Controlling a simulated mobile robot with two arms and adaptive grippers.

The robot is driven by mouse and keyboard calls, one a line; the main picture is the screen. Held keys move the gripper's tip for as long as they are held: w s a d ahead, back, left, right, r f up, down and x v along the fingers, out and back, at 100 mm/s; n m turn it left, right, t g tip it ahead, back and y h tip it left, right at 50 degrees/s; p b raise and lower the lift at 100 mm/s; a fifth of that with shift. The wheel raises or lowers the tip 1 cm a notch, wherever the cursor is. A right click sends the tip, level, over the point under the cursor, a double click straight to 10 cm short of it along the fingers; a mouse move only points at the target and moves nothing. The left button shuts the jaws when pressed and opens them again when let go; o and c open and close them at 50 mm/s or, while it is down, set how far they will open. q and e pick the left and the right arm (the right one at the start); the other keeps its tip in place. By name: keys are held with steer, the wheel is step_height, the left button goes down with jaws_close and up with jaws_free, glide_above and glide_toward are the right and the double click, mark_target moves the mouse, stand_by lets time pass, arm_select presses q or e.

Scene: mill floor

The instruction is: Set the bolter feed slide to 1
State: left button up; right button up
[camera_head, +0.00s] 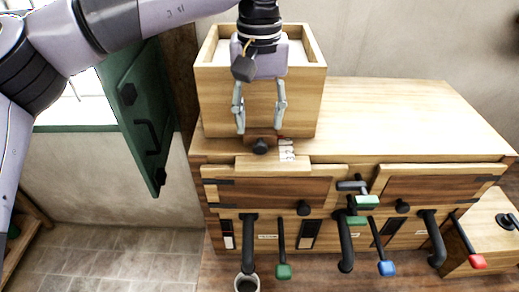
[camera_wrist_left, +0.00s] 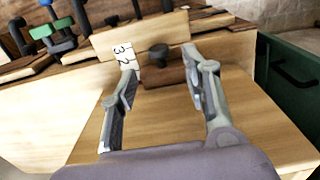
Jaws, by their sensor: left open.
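The slide's black knob (camera_head: 260,146) sits on a dark wooden slide piece at the top front of the wooden cabinet, below the bin. A white number scale (camera_head: 286,150) stands just right of it. My left gripper (camera_head: 260,128) points down, open and empty, its fingers on either side of the knob's line. In the left wrist view the knob (camera_wrist_left: 158,51) lies ahead between the fingertips of the left gripper (camera_wrist_left: 160,64), with no contact visible. The scale (camera_wrist_left: 124,54) shows a 3 and a 2 there; the 1 is not readable. My right gripper is not in view.
A wooden bin (camera_head: 225,97) stands on the cabinet top (camera_head: 400,115) behind the gripper. Several levers hang in front, with green (camera_head: 283,271), blue (camera_head: 387,268) and red (camera_head: 477,261) handles. A green shutter (camera_head: 140,120) is at left. The cabinet top to the right is clear.

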mark_target(260, 144)
arm_select(q)
step_height(260, 144, down, 5)
steer(key=b, duration=0.3)
steer(key=shift+d+f, duration=0.1)
steer(key=shift+f, duration=0.35)
steer(key=shift+f+b, duration=0.35)
steer(key=shift+b, duration=0.1)
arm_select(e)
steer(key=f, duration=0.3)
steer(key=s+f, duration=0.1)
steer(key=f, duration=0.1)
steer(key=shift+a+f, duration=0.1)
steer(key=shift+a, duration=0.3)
arm_select(q)
steer(key=shift+c, duration=0.4)
steer(key=c, duration=0.8)
jaws_close()
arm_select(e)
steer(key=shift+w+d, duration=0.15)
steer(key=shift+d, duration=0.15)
arm_select(q)
steer(key=shift+s, duration=0.1)
